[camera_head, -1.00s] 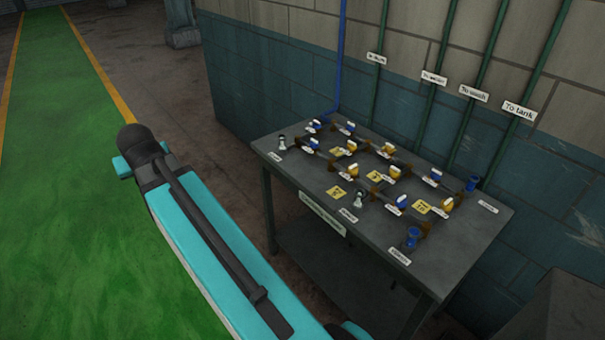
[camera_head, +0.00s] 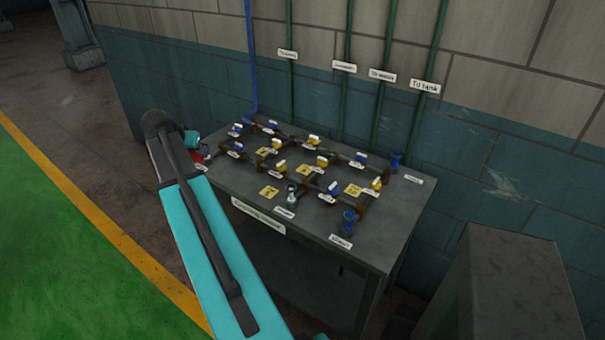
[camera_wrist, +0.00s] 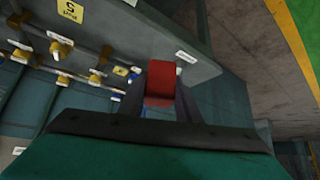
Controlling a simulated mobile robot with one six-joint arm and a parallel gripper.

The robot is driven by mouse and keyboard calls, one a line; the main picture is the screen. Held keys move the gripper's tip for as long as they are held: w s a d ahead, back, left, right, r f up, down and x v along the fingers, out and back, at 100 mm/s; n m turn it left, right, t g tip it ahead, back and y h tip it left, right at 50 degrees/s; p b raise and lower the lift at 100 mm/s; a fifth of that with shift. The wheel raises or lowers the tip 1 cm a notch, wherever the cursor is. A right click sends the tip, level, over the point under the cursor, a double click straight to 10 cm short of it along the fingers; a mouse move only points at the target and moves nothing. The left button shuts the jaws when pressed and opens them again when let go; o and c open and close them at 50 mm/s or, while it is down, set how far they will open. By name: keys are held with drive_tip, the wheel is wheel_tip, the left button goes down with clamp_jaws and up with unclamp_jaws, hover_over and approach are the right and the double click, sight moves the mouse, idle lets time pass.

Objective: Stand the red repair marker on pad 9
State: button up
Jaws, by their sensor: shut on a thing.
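My gripper (camera_wrist: 160,96) is shut on the red repair marker (camera_wrist: 160,82), a red block in the middle of the wrist view. In the head view a bit of red (camera_head: 200,154) shows beside my arm's end at the table's left end; the gripper is mostly hidden there. Several yellow numbered pads lie on the table among pipes, such as a front pad (camera_head: 269,192) and a right pad (camera_head: 353,189). In the wrist view one pad reads 5 (camera_wrist: 70,10), and another yellow pad (camera_wrist: 120,71) is too small to read. I cannot tell which is pad 9.
The grey table (camera_head: 310,225) carries pipes, blue and yellow valves, a silver fitting (camera_head: 292,196) and a blue fitting (camera_head: 349,221). A tiled wall with green pipes (camera_head: 436,50) stands behind. A grey block (camera_head: 510,285) stands at right. The floor at left is clear.

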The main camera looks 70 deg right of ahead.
drive_tip(key=s+d+f+m+g, duration=0.1)
drive_tip(key=s+d+m+g, duration=0.1)
drive_tip(key=s+d, duration=0.6)
drive_tip(key=s+d+f+m+g+y+b, duration=0.1)
drive_tip(key=s+d+m, duration=0.3)
drive_tip(key=s+d, duration=0.5)
drive_tip(key=s+d+f+m+g, duration=0.3)
drive_tip(key=s+d, duration=0.6)
drive_tip(key=s, duration=0.3)
drive_tip(key=shift+d+f+m+y+b, duration=0.15)
drive_tip(key=shift+d+m+y+b, duration=0.15)
drive_tip(key=shift+m, duration=0.2)
drive_tip(key=shift+a, duration=0.1)
drive_tip(key=shift+f+p, duration=0.95)
drive_tip(key=shift+f, duration=2.2)
drive_tip(key=shift+f+p, duration=0.65)
drive_tip(key=shift+f, duration=1.25)
drive_tip(key=shift+f, duration=0.15)
drive_tip(key=o, duration=1.2)
